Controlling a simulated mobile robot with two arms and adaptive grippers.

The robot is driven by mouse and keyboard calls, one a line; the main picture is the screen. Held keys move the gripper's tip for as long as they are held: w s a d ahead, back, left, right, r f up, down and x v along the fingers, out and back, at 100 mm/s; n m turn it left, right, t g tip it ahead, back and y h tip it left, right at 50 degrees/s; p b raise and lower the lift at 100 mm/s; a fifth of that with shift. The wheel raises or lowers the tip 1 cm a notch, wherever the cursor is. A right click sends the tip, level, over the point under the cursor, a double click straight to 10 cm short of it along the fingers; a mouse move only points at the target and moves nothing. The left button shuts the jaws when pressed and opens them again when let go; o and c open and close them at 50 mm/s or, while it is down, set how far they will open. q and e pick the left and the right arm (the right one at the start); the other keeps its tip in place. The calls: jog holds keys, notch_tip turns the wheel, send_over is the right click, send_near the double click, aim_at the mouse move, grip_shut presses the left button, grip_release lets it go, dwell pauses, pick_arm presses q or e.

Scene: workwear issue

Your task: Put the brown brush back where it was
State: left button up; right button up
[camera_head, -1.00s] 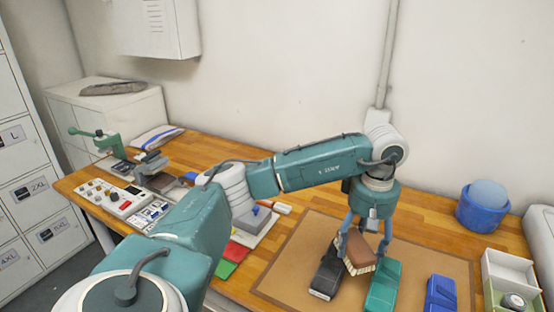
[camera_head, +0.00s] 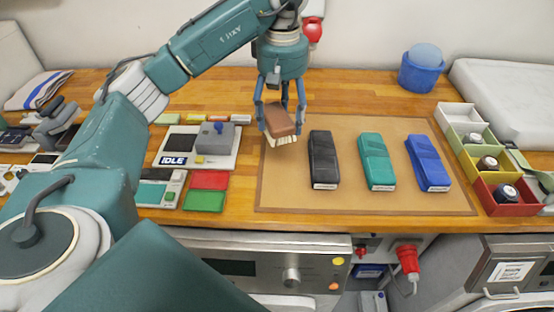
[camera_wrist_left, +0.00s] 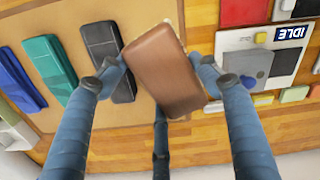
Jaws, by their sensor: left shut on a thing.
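The brown brush (camera_head: 281,120) has a brown back and pale bristles pointing down. My left gripper (camera_head: 282,112) is shut on it and holds it tilted, over the left part of the brown mat (camera_head: 287,195). In the left wrist view the brush (camera_wrist_left: 163,70) sits between the fingers of the left gripper (camera_wrist_left: 165,82), its brown back towards the camera. A black brush-like block (camera_head: 323,158), a teal one (camera_head: 376,160) and a blue one (camera_head: 427,162) lie in a row on the mat, right of the brown brush. My right gripper is not seen.
Left of the mat are a grey device on a plate (camera_head: 215,140) with an IDLE label, and red (camera_head: 210,180) and green (camera_head: 205,200) pads. Small boxes (camera_head: 505,195) stand at the right. A blue tub (camera_head: 421,75) stands behind. The mat's left strip is bare.

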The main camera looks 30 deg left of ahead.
pick_arm(q)
jog(key=p, duration=0.2)
send_over(280, 168)
notch_tip(280, 168, down, 9)
jog(key=shift+a+f, duration=0.1)
jog(key=shift+f, duration=0.4)
notch_tip(280, 168, down, 3)
jog(key=shift+f, duration=0.7)
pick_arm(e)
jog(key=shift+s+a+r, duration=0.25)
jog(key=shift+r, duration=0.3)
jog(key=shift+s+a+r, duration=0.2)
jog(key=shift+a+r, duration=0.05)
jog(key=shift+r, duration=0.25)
pick_arm(q)
jog(key=shift+f, duration=0.25)
jog(key=o, duration=1.1)
jog(key=shift+r, duration=0.1)
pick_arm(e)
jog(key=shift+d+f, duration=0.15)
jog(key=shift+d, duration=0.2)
pick_arm(q)
jog(key=shift+r, duration=0.1)
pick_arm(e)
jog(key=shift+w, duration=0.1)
